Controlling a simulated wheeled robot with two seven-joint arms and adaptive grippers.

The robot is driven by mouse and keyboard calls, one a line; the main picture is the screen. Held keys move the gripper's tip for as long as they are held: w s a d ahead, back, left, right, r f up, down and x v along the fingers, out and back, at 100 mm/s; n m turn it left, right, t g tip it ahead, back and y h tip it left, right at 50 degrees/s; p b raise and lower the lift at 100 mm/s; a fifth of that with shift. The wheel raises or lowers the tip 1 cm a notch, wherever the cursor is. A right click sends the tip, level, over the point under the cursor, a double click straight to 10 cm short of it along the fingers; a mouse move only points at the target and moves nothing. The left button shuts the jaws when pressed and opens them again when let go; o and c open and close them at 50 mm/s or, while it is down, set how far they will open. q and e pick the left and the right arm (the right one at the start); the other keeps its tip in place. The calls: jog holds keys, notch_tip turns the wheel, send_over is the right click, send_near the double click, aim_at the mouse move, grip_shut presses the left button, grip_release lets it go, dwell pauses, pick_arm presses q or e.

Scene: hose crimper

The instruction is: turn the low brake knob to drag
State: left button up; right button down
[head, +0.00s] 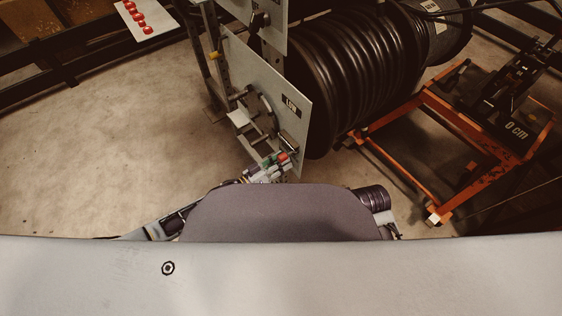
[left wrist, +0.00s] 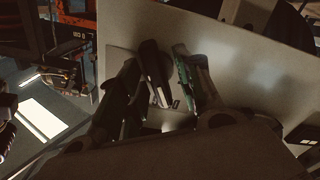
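The grey panel (head: 275,85) with the LOW label (head: 291,106) stands upright left of the black reel. A round fitting with protruding bars (head: 258,110) is on its face. A short bar-like knob (head: 288,142) sits low on the panel, under the label; its pointer and markings are too small to read. My left gripper (head: 274,164) is at the panel's lower edge, just below this knob. My right gripper is out of sight.
A large black ribbed reel (head: 355,70) is directly right of the panel. An orange lift frame (head: 480,190) stands on the floor at right. A white board with red buttons (head: 140,20) is at top left. The floor left of the panel is clear.

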pick_arm(q)
jog(key=shift+s+a, duration=0.1)
jog(key=shift+a, duration=0.05)
jog(key=v, duration=1.1)
jog(key=shift+s+a, duration=0.2)
jog(key=shift+a, duration=0.05)
dwell(0.7)
